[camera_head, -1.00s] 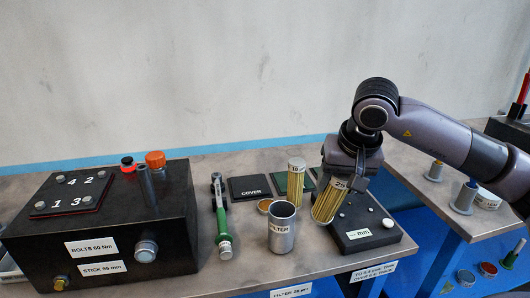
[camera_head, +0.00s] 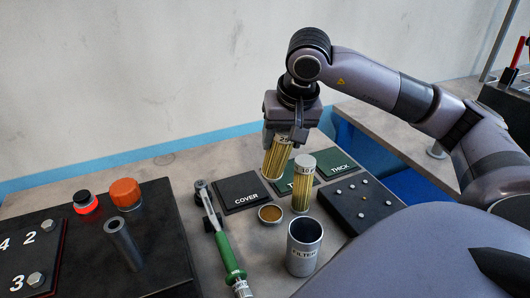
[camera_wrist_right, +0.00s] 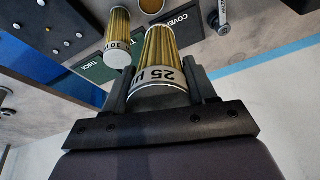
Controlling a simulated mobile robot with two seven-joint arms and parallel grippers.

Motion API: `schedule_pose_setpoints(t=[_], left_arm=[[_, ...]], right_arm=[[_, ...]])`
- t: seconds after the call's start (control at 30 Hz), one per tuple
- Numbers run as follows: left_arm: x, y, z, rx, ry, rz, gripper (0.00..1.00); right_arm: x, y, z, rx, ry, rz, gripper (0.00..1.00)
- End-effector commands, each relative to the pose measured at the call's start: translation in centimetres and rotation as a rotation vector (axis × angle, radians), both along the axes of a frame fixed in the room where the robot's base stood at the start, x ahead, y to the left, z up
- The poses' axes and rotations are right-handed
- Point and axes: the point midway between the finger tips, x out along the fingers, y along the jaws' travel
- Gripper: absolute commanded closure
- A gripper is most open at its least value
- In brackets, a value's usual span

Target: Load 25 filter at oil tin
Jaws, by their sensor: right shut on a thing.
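My right gripper (camera_head: 286,128) is shut on the 25 filter (camera_head: 278,160), a yellow pleated cylinder with a light end band. The filter hangs nearly upright, slightly tilted, over or near the mats behind the 10 filter (camera_head: 302,186); I cannot tell whether its lower end touches. The wrist view shows the 25 filter (camera_wrist_right: 168,55) between the fingers, with the 10 filter (camera_wrist_right: 118,38) beside it. A small round tin with amber-brown contents (camera_head: 271,214), seemingly the oil tin, stands in front of the held filter. The metal cup marked FILTER (camera_head: 304,256) stands upright nearer me. My left gripper is not in view.
The COVER mat (camera_head: 243,198) and THICK mat (camera_head: 339,170) lie beside the held filter. A green-handled wrench (camera_head: 228,258) lies left of the tin. A black block with small pegs (camera_head: 350,215) is right. A black bolt box (camera_head: 85,240) fills the lower left.

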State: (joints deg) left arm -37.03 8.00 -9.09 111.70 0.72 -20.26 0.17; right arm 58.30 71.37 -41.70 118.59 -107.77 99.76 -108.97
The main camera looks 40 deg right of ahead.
Motion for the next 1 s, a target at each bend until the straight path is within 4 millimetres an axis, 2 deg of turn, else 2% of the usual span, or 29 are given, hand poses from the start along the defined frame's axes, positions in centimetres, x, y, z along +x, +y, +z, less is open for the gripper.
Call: schedule_pose_setpoints(t=[0.1, 0.33, 0.73, 1.0], left_arm=[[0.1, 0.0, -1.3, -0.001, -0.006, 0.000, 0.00], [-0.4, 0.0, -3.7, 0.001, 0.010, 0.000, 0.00], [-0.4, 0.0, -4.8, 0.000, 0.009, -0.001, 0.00], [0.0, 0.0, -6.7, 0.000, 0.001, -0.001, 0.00]], right_arm=[[-0.1, 0.0, -2.6, -0.001, 0.003, -0.001, 0.75], [0.0, 0.0, -6.0, -0.001, 0.001, 0.000, 0.75], [0.0, 0.0, -8.1, -0.001, -0.001, 0.000, 0.75], [0.0, 0.0, -10.9, -0.001, 0.000, -0.001, 0.75]])
